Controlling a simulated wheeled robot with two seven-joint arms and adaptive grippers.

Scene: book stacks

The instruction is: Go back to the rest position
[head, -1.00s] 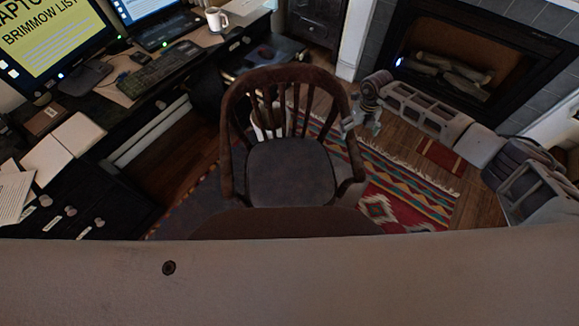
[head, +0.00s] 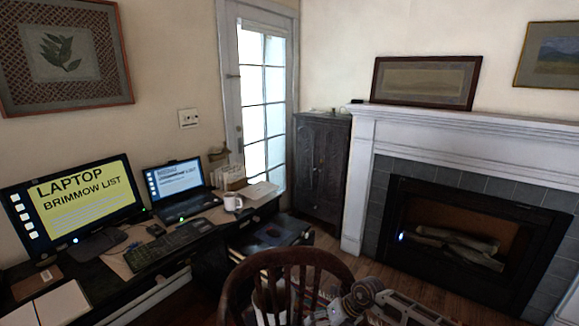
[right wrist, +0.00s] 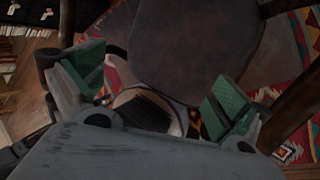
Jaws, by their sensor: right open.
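My right arm comes in at the bottom of the head view, with its gripper (head: 340,312) low beside the brown wooden chair (head: 290,256). In the right wrist view the two green-padded fingers of my right gripper (right wrist: 160,82) stand wide apart. No object is held between them. The dark chair seat (right wrist: 195,45) lies beyond the fingers. My left gripper is not in view.
A desk on the left bears a monitor (head: 72,209), a laptop (head: 178,187), a keyboard (head: 160,248) and a white mug (head: 232,202). A fireplace (head: 458,243) and a dark cabinet (head: 321,168) stand beyond. A patterned rug (right wrist: 290,60) lies under the chair.

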